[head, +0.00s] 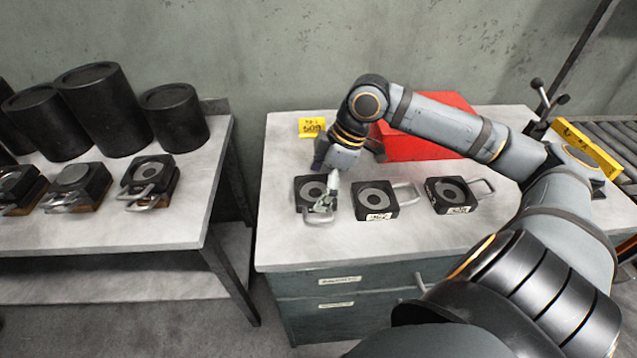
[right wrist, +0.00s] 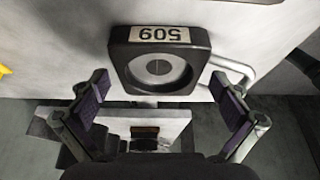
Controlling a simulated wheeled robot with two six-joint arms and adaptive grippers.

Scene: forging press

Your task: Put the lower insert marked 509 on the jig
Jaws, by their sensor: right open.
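The lower insert marked 509 (right wrist: 160,62) is a black square block with a grey disc in its top face and a wire handle. In the head view it is the leftmost block (head: 304,190) of three on the cabinet top, partly hidden by my gripper. My right gripper (head: 325,203) is over its right side, pointing down. In the right wrist view its open fingers (right wrist: 161,79) with purple pads are spread wide, with nothing held; contact with the block cannot be judged. My left gripper is not in view. I cannot identify the jig.
Two similar inserts (head: 376,200) (head: 452,195) with handles stand to the right. A yellow tag (head: 312,127) and a red box (head: 425,140) are behind. The left table (head: 185,225) holds black cylinders (head: 103,108) and several handled blocks (head: 150,181). A gap separates table and cabinet.

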